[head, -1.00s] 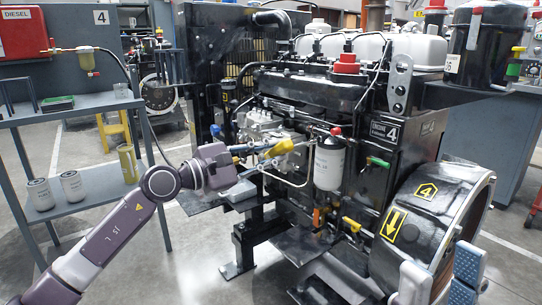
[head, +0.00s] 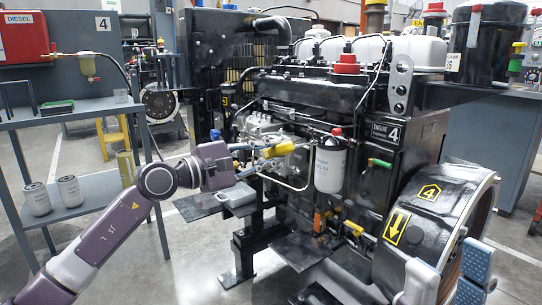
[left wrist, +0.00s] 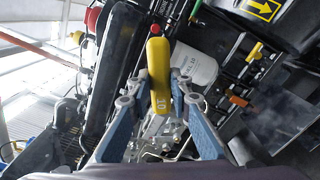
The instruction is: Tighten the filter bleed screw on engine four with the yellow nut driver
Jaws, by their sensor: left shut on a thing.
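My left gripper (head: 258,158) is shut on the yellow nut driver (head: 282,149), in front of the engine's near side, left of the filter. In the left wrist view, the driver (left wrist: 158,70), marked 10, stands between the two blue fingers (left wrist: 157,102); its far end is hard to make out. The white filter (head: 330,165) hangs on engine four (head: 385,132); a red-topped part (head: 337,131), possibly the bleed screw, sits above it. The filter also shows in the left wrist view (left wrist: 196,66). My right gripper (head: 447,268) shows two separated pads at the lower right, open and empty.
A thin pipe (head: 292,182) and a green-handled valve (head: 379,163) flank the mounted filter. The black flywheel housing (head: 435,215) bulges at the right. The floor at the lower middle left is clear.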

